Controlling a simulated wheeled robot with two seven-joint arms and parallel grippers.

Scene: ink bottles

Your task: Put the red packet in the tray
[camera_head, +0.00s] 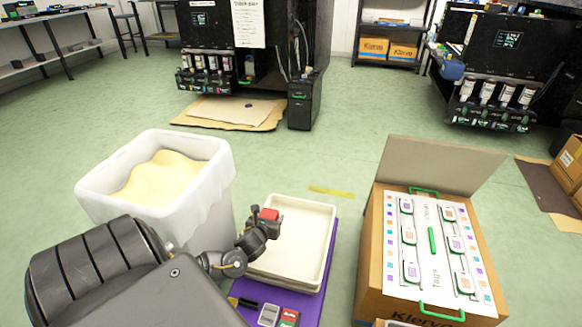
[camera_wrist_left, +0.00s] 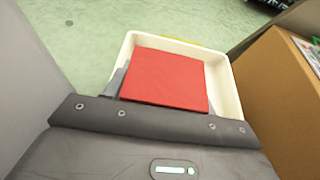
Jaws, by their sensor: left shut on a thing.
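The red packet (camera_head: 269,214) is held in my left gripper (camera_head: 268,218), which is shut on it. In the left wrist view the red packet (camera_wrist_left: 165,79) fills the middle and covers part of the cream tray (camera_wrist_left: 129,43). In the head view the tray (camera_head: 318,262) is a shallow rectangle on a purple surface (camera_head: 331,240). The gripper and packet appear over the tray's far left part; their exact height above it is hard to tell. The left wrist hides the tray's left edge. My right gripper is not in view.
A white bin (camera_head: 205,202) with yellowish contents stands left of the tray. A cardboard box (camera_head: 370,262) with a white sheet and several pouches stands at the right. Small packets (camera_head: 289,318) lie in front of the tray. Green floor is open behind.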

